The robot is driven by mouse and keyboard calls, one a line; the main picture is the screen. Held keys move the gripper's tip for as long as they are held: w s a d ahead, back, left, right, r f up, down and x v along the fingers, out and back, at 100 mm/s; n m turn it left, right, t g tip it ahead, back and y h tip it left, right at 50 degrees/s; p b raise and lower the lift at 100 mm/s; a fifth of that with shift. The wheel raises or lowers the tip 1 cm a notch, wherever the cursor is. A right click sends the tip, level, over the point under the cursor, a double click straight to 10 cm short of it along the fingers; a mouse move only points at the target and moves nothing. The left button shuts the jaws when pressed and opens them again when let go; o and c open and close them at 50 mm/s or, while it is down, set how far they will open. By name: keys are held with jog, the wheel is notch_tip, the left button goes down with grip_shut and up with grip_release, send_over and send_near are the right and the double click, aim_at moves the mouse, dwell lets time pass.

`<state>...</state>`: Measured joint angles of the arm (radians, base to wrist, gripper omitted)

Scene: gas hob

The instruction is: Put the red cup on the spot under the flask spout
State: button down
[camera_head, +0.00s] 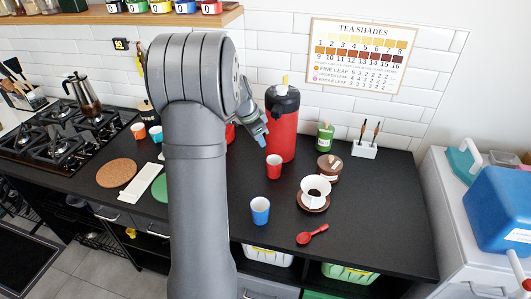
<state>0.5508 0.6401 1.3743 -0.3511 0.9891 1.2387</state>
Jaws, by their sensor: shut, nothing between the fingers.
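The red cup (274,166) stands upright on the black counter, just in front of the red flask (284,135) and slightly left of its middle. The flask has a black top with a yellow piece on it. I cannot make out its spout or a marked spot under it. My gripper (262,140) points down beside the flask's left side, above and left of the red cup and apart from it. It is shut and holds nothing. My arm hides part of the counter and most of another red thing (230,133) left of the flask.
A blue cup (260,210), red spoon (312,234), white cup on a brown saucer (314,191) and brown-lidded jar (328,167) stand to the front and right. The hob (65,137), orange cup (138,131) and cork mat (116,173) are left. The counter's right front is clear.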

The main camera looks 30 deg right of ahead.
aim_at(274, 167)
jog(key=shift+n, duration=0.3)
jog(key=x, duration=1)
jog(key=shift+s+d, duration=0.1)
jog(key=shift+d, duration=0.05)
jog(key=shift+a, duration=0.85)
